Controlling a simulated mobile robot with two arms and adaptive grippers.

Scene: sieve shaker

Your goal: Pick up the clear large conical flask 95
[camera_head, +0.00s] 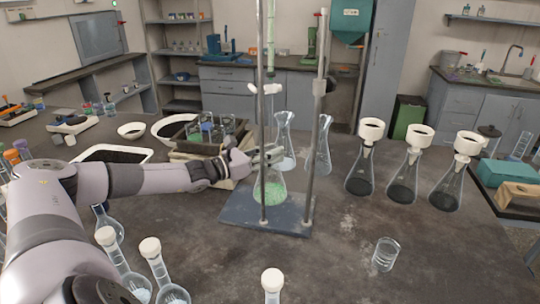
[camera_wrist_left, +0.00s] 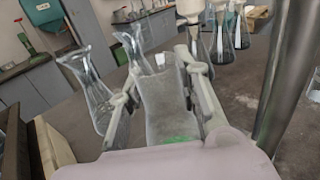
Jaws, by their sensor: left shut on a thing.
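A clear conical flask with green contents (camera_head: 270,191) stands upright on the blue base plate (camera_head: 240,218) of a two-rod stand, below a burette (camera_head: 270,45). My left gripper (camera_head: 267,156) reaches in from the left and is shut on this flask near its neck. In the left wrist view the flask (camera_wrist_left: 168,105) sits between the two fingers. Two more clear conical flasks, one (camera_head: 284,142) and another (camera_head: 321,150), stand behind the stand; they also show in the left wrist view (camera_wrist_left: 90,90). No label is readable. My right gripper is out of view.
The stand's right metal rod (camera_head: 317,120) rises close to my gripper. Several dark-filled flasks with white funnels (camera_head: 364,165) stand to the right. A small beaker (camera_head: 385,254) is at front right. Round-bottomed flasks (camera_head: 155,262) stand near my left arm. The table between is mostly clear.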

